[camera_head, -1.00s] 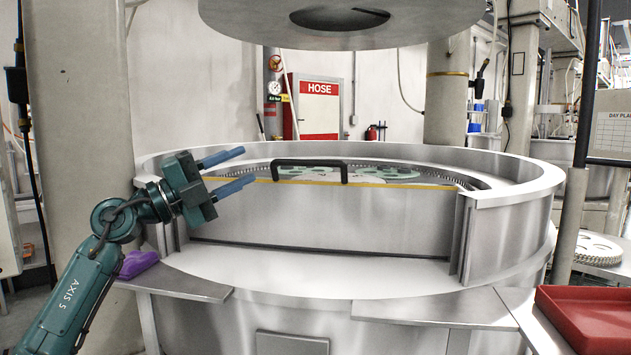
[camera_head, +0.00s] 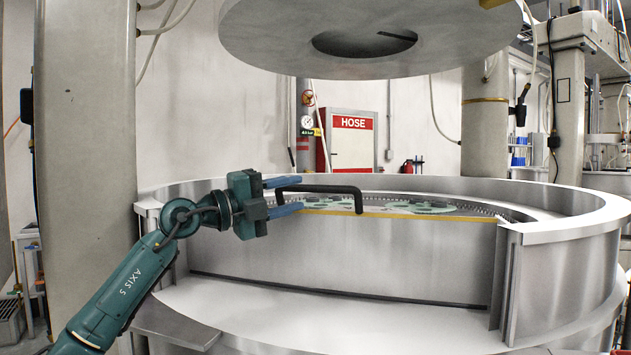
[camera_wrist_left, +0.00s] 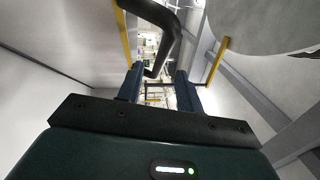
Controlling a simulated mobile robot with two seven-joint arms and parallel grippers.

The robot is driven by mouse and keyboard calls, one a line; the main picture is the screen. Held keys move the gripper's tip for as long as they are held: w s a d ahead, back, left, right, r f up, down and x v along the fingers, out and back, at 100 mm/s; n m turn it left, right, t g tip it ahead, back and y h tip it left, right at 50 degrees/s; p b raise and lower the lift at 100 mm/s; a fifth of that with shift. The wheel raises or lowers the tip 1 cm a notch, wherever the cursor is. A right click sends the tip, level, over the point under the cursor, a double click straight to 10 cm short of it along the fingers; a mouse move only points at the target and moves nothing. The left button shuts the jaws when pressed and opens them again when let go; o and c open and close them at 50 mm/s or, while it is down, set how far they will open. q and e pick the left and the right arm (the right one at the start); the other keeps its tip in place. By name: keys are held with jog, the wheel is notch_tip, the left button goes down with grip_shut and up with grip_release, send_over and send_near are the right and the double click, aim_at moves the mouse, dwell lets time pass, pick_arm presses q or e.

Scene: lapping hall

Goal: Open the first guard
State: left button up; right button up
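The guard (camera_head: 345,252) is a curved steel panel with a yellow top edge across the front of the round machine. It stands upright in its opening. A black bar handle (camera_head: 325,188) rises from its top edge. My left gripper (camera_head: 287,196) is open at the handle's left end, one finger above the other. The handle's left end shows between the fingertips; contact cannot be told. In the left wrist view the handle (camera_wrist_left: 171,38) bends down towards the gap between the parted fingers (camera_wrist_left: 157,85). My right gripper is not in view.
A large steel disc (camera_head: 370,45) hangs above the machine. Toothed green carriers (camera_head: 425,207) lie inside, behind the guard. A pale ledge (camera_head: 320,315) runs in front of the panel. A thick grey column (camera_head: 85,150) stands at left, behind my arm.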

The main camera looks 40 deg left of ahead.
aim_at(311, 191)
pick_arm(q)
jog(key=p+x, duration=0.2)
jog(key=x, duration=0.2)
jog(key=shift+w+r+p, duration=0.15)
jog(key=shift+r+p, duration=0.05)
jog(key=shift+p, duration=0.15)
jog(key=shift+w+d+f+p, duration=0.1)
jog(key=shift+w+d+p, duration=0.2)
jog(key=shift+w, duration=0.4)
jog(key=shift+c, duration=0.5)
grip_shut()
